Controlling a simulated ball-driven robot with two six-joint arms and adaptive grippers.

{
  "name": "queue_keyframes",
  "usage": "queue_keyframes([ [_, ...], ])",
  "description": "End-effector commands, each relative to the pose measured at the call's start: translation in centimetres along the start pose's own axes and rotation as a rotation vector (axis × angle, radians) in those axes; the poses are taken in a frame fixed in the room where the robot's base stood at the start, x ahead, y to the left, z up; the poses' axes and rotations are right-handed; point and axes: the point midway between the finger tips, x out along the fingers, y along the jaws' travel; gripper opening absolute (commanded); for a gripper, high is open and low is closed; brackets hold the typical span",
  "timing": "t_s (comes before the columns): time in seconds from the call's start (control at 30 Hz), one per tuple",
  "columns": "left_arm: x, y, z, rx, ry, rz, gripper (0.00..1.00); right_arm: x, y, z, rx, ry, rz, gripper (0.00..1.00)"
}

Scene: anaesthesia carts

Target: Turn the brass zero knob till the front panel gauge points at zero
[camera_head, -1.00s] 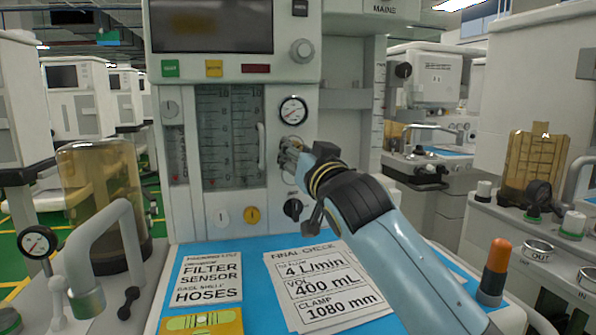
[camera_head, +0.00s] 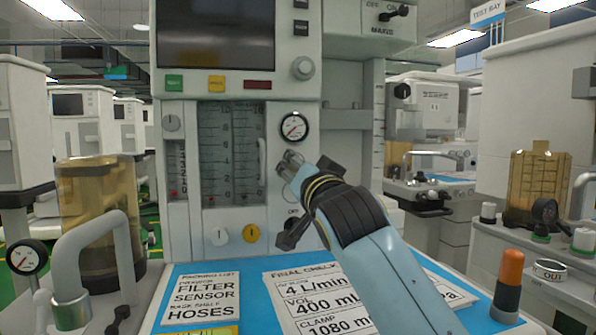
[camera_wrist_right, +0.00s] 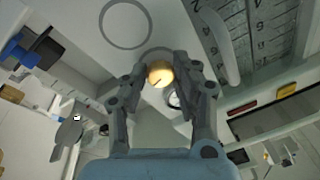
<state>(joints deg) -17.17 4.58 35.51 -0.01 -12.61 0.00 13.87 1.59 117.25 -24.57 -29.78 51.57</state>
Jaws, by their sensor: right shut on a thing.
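The round white front panel gauge (camera_head: 294,126) sits on the cart's front panel, just above my right gripper. Its red needle slants to the lower left; the scale is too small to read. The brass zero knob (camera_wrist_right: 160,73) is between the fingertips of my right gripper (camera_wrist_right: 161,80) in the wrist view. In the head view my right gripper (camera_head: 290,163) reaches the panel just below the gauge, shut on the knob, and mostly hides it. My left gripper is not in view.
A white knob (camera_head: 219,236) and a yellow knob (camera_head: 251,233) are low on the panel. A grey handle (camera_head: 262,157) stands left of my gripper. Printed sheets (camera_head: 312,300) lie on the blue mat (camera_head: 255,268). An orange-topped cylinder (camera_head: 509,275) stands at right.

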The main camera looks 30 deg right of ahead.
Motion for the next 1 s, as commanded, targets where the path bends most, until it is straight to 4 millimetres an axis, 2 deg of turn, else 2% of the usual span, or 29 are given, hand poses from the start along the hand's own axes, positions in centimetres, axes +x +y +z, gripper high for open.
queue_keyframes([
  [0.17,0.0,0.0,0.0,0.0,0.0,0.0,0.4,0.0,0.2,0.3,0.0,-0.006,0.004,0.0],
  [0.2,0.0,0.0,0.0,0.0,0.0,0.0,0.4,0.0,0.2,0.3,0.0,-0.006,0.004,0.32],
  [0.37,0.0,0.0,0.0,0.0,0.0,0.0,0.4,0.0,0.1,0.2,0.0,-0.004,0.003,0.51],
  [0.63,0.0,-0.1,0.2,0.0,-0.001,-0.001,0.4,-0.1,0.1,0.1,-0.001,-0.002,0.001,0.51],
  [0.73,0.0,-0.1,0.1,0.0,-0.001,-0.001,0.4,-0.9,0.0,0.1,0.001,-0.002,0.001,0.51],
  [0.87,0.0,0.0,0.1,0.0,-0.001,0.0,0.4,-3.3,0.1,0.2,0.001,-0.004,0.002,0.51],
  [1.0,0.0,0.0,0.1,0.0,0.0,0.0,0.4,-6.6,0.1,0.2,0.002,-0.006,0.004,0.51],
])
